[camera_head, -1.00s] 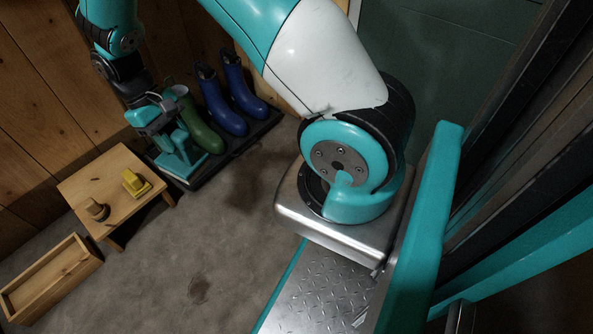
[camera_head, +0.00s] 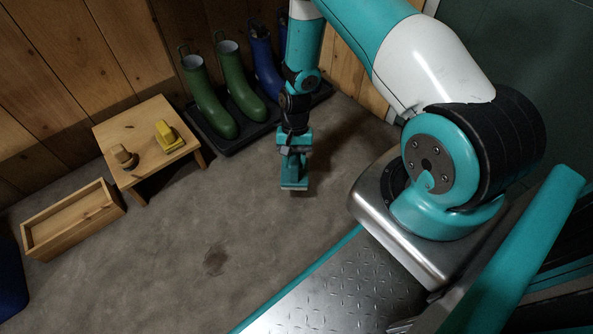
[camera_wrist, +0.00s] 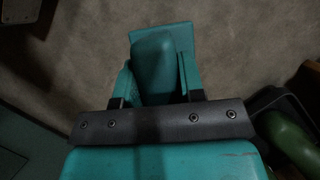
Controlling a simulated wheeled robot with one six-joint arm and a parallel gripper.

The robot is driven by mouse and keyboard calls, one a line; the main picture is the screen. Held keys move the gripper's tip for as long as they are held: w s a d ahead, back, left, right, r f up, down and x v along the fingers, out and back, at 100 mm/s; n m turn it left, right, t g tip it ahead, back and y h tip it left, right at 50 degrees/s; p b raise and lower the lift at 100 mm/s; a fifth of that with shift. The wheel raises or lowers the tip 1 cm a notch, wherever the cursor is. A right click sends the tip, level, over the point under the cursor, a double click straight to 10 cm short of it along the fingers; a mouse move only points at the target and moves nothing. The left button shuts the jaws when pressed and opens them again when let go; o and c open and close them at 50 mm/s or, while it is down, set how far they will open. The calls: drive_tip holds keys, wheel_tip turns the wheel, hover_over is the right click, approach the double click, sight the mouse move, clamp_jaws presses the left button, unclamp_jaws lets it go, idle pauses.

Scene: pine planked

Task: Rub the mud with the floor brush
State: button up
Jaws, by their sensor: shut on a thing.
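The mud (camera_head: 216,258) is a small dark brown patch on the grey floor, left of my metal base in the head view. My gripper (camera_head: 294,152) points down and is shut on the teal floor brush (camera_head: 294,184), whose flat block hangs below it. The brush is up and to the right of the mud, apart from it; I cannot tell whether it touches the floor. In the wrist view the brush's teal handle (camera_wrist: 153,68) sits between the fingers of my gripper (camera_wrist: 155,88). The mud is not visible there.
A low wooden stool (camera_head: 140,118) at the left bears a yellow brush (camera_head: 168,136) and a brown brush (camera_head: 124,157). An empty wooden box (camera_head: 72,222) lies below it. Green boots (camera_head: 243,85) and blue boots (camera_head: 263,60) stand on a black tray (camera_head: 226,147). The floor between is clear.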

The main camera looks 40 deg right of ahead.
sight(302, 174)
drive_tip(key=shift+s+f+m, duration=0.25)
drive_tip(key=shift+f+m, duration=0.15)
drive_tip(key=shift+f, duration=0.65)
wheel_tip(302, 174, down, 8)
drive_tip(key=b, duration=0.7)
drive_tip(key=shift+r+b, duration=0.15)
drive_tip(key=shift+b, duration=0.15)
drive_tip(key=shift+d+r+b, duration=0.15)
drive_tip(key=shift+d+b, duration=0.1)
drive_tip(key=shift+d, duration=0.75)
drive_tip(key=shift+d+r+b, duration=0.15)
drive_tip(key=shift+d+b, duration=0.05)
drive_tip(key=shift+d, duration=0.8)
drive_tip(key=shift+d+b, duration=0.1)
drive_tip(key=shift+b, duration=0.25)
drive_tip(key=shift+a+r+p, duration=0.15)
drive_tip(key=shift+a+p, duration=0.45)
drive_tip(key=shift+a, duration=0.3)
drive_tip(key=shift+a+p, duration=0.35)
drive_tip(key=shift+a, duration=0.75)
wheel_tip(302, 174, up, 7)
drive_tip(key=p, duration=0.6)
drive_tip(key=shift+r+p, duration=0.1)
drive_tip(key=shift+p, duration=0.3)
